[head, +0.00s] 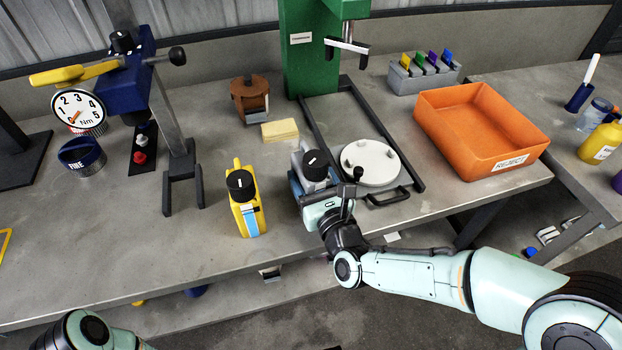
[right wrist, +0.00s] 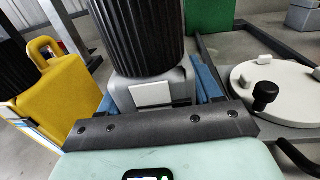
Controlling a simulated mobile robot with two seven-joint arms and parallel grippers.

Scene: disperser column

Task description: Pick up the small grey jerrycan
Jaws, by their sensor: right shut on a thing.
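The small grey jerrycan (head: 318,175) stands on the bench, left of the round white plate, with a ribbed black cap on top. In the right wrist view its grey body (right wrist: 181,86) has a pale label, and the large cap (right wrist: 142,35) hides what lies behind. My right gripper (head: 311,184) is shut on the jerrycan, with blue finger pads on both sides of its body. I cannot tell whether its base touches the bench. My left gripper is not in view; only part of that arm shows at the lower left.
A yellow jerrycan (head: 246,212) with a black cap stands close on the left. The white plate (head: 370,162) and its dark frame (head: 413,177) are close on the right. A green column (head: 302,60), yellow sponge block (head: 280,131) and orange reject bin (head: 436,118) stand farther back.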

